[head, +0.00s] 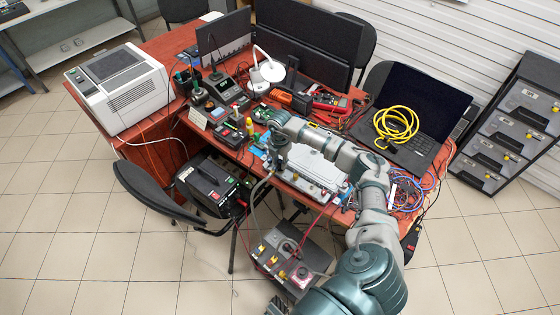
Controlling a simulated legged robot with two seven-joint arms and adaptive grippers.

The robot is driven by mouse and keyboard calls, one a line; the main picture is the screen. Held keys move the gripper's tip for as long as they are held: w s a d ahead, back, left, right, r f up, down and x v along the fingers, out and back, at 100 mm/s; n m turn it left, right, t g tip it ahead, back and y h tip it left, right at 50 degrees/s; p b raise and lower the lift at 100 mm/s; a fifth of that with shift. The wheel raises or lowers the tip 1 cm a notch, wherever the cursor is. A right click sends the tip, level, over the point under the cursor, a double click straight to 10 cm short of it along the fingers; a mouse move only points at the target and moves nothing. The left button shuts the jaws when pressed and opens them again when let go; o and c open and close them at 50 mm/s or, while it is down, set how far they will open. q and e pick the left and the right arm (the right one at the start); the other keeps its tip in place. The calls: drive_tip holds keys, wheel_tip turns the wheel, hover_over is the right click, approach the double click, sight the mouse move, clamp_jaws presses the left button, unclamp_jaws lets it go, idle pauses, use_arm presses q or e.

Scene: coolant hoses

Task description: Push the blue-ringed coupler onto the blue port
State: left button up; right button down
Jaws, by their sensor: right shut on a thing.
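My right arm reaches in from the lower right. Its gripper (277,163) points down at the front edge of the red desk, at the left end of a silver flat unit (318,170). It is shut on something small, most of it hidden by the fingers. A grey hose (262,186) runs down from the gripper towards the floor, so the held thing looks like a hose coupler. Its ring colour is too small to tell. Small blue parts (257,152) show just left of the gripper. I cannot tell which is the blue port. My left gripper is out of view.
A grey box with coloured fittings (290,262) stands below the desk, with red hoses (325,213) near it. A laptop with a coiled yellow cable (396,125) is right of my arm. Tools and meters crowd the desk behind. A black chair (150,190) stands left.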

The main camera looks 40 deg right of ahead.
drive_tip(key=shift+f, duration=0.3)
drive_tip(key=shift+f, duration=0.15)
idle(0.6)
idle(0.4)
drive_tip(key=shift+f+p, duration=0.25)
drive_tip(key=shift+p, duration=0.2)
idle(1.4)
drive_tip(key=c, duration=0.8)
unclamp_jaws()
drive_tip(key=shift+o, duration=1)
drive_tip(key=shift+r, duration=0.1)
